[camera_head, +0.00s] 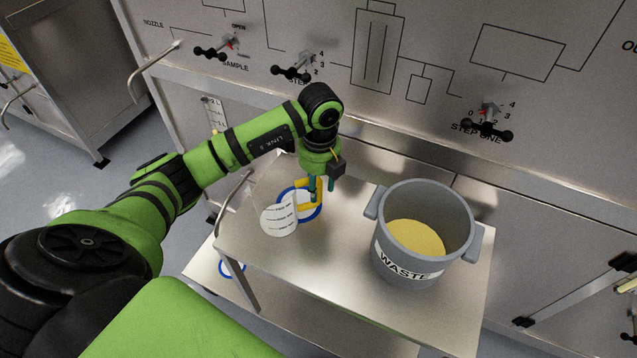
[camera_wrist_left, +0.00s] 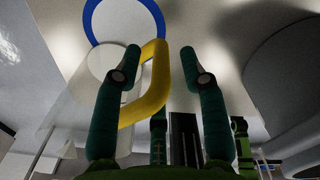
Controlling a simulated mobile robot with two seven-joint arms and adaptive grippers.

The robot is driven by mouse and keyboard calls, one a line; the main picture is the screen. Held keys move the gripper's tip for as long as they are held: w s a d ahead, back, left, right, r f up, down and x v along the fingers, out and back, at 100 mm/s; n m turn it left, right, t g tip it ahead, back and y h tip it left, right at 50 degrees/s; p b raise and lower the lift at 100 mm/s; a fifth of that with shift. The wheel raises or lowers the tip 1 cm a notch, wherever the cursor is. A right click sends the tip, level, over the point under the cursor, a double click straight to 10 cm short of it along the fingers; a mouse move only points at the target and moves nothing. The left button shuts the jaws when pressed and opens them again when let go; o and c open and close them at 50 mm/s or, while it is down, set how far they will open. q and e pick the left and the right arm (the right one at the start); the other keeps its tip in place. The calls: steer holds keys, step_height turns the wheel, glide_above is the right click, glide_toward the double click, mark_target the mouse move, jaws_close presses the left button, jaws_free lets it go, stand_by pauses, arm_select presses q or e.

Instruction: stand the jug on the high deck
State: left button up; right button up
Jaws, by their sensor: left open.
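The jug (camera_head: 279,218) is pale and see-through with dark marks and a yellow handle (camera_head: 306,184). It is at the left part of the high deck (camera_head: 290,258), overlapping a blue ring (camera_head: 319,208) marked there. I cannot tell whether its base touches the deck. My left gripper (camera_head: 322,188) is at the handle, pointing down. In the left wrist view, the yellow handle (camera_wrist_left: 157,85) passes between the open fingers (camera_wrist_left: 160,54), apparently nearer the left one. The blue ring (camera_wrist_left: 90,18) shows beyond the fingertips. My right gripper is not in view.
A grey waste bucket (camera_head: 392,240) with yellow contents stands on the deck's right part. A second blue ring (camera_head: 228,268) is on the lower deck. A steel panel with black valve handles (camera_head: 487,128) rises behind. The deck's front middle is clear.

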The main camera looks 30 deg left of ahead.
arm_select(q)
step_height(320, 180, up, 11)
steer(key=shift+w+d+f+b, duration=0.1)
steer(key=shift+w+f+b, duration=0.05)
steer(key=shift+b, duration=0.55)
steer(key=shift+r, duration=0.6)
steer(key=shift+f, duration=0.1)
